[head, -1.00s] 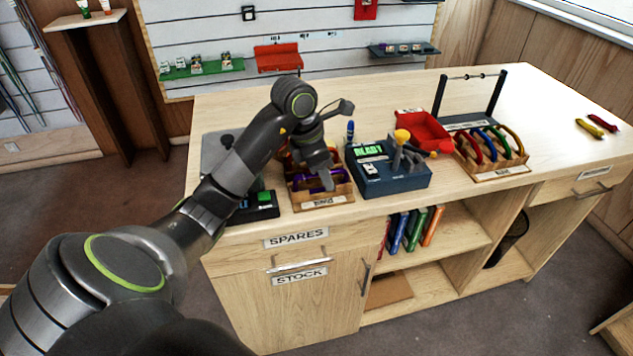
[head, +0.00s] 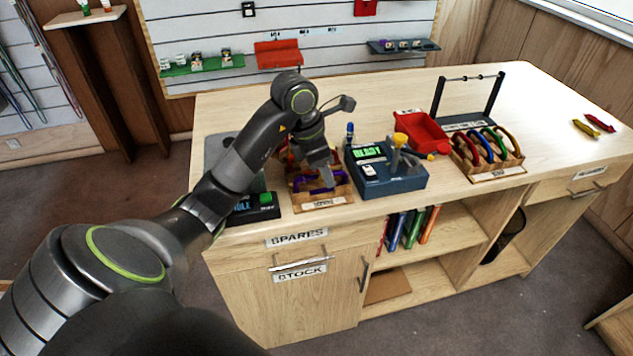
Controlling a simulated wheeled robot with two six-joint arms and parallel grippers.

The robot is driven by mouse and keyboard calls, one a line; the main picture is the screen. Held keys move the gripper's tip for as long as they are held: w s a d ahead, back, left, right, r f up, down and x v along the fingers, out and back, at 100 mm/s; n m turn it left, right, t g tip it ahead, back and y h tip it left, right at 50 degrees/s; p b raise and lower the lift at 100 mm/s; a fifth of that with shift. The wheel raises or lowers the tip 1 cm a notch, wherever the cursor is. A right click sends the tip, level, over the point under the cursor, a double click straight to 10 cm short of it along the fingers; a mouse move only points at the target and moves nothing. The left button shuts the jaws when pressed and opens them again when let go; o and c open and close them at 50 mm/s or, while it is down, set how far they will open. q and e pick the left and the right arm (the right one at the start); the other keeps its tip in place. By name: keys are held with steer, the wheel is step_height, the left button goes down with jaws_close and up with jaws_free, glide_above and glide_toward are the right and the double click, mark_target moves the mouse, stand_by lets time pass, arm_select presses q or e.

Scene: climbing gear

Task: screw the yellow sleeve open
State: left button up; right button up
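A yellow knob-like part (head: 400,139) stands on top of the blue device (head: 392,186) on the bench; I cannot tell whether this is the sleeve. My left gripper (head: 328,184) reaches down over a small wooden tray (head: 320,206) to the left of the device. Purple pieces (head: 302,188) in the tray show beside and behind its fingers. The fingers are small and partly merge with the tray, so I cannot tell whether they are open or grip a piece. My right gripper is out of view.
The device's green display reads READY. A red bin (head: 424,133) and a wooden rack (head: 487,169) of coloured carabiners stand to its right. A dark box with a green button (head: 266,199) is left of the tray. The bench's right side is mostly clear.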

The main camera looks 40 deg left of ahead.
arm_select(q)
steer(key=shift+s+d+p, duration=0.35)
steer(key=shift+p, duration=0.1)
steer(key=shift+f, duration=0.1)
steer(key=shift+f+b, duration=1.35)
steer(key=shift+b, duration=0.1)
steer(key=shift+w+a+b, duration=0.5)
steer(key=shift+a+b, duration=0.05)
steer(key=shift+r, duration=0.15)
steer(key=shift+s+r+p, duration=0.1)
steer(key=shift+r+p, duration=1.15)
steer(key=shift+r, duration=0.15)
